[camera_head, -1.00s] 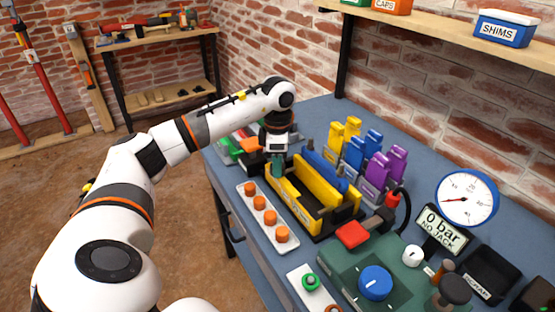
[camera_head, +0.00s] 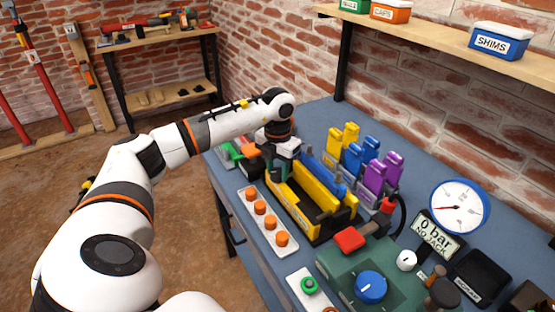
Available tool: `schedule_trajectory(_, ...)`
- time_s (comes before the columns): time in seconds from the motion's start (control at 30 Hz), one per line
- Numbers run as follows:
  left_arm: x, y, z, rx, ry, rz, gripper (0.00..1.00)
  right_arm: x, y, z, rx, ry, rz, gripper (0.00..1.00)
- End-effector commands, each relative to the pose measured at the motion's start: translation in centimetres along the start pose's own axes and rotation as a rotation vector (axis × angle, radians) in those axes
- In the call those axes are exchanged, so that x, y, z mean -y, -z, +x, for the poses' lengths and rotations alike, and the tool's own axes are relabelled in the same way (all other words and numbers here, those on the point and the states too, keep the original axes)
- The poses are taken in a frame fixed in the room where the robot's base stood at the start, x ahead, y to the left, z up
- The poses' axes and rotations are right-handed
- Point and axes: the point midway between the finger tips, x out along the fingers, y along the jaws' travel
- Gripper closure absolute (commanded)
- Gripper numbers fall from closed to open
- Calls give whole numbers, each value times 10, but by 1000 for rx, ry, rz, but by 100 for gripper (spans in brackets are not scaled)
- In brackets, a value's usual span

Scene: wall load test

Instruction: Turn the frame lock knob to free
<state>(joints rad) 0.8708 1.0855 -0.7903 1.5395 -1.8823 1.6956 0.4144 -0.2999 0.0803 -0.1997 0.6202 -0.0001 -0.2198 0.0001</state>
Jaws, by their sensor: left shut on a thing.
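A yellow frame (camera_head: 300,210) with a black base stands on the blue bench, a blue bar (camera_head: 327,176) lying along its right side. My left gripper (camera_head: 279,166) points down at the far end of this frame. It is shut on a small part there, seemingly the frame lock knob, which the fingers mostly hide. I cannot read the knob's setting. My right gripper is not in view.
A tray of orange caps (camera_head: 265,222) lies left of the frame. Purple, blue and yellow holders (camera_head: 376,174) stand to its right. A green unit (camera_head: 345,272) with a blue dial knob (camera_head: 371,287) is in front. A gauge (camera_head: 459,207) and a "0 bar NO JACK" display (camera_head: 437,238) stand right.

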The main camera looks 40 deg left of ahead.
Motion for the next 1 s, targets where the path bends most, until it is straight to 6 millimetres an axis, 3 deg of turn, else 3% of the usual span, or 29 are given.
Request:
schedule_trajectory(0.5,1,1,-2,-4,0,-349,85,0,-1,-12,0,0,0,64)
schedule_trajectory(1.0,1,1,-2,-6,-1,-420,85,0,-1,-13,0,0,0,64)
